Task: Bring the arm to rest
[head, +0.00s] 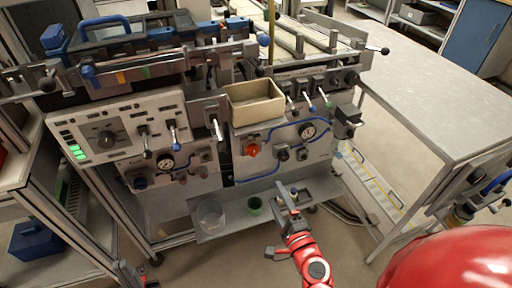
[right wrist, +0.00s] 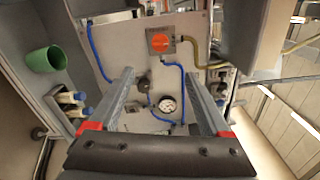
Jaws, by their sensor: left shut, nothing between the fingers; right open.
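My right gripper (head: 286,196) is in the lower middle of the head view, on the red arm (head: 313,262), in front of the machine's lower shelf (head: 232,219). In the right wrist view its two fingers (right wrist: 158,74) are spread apart. Nothing is held between them; the panel with a gauge (right wrist: 167,104) shows behind. My left gripper (head: 128,272) is low at the left of the head view, by the frame's leg. It is shut and empty, and partly cut off by the picture's bottom edge.
A beige bin (head: 256,104) sits on the machine above. A grey table (head: 440,100) stands to the right. Some floor between is clear.

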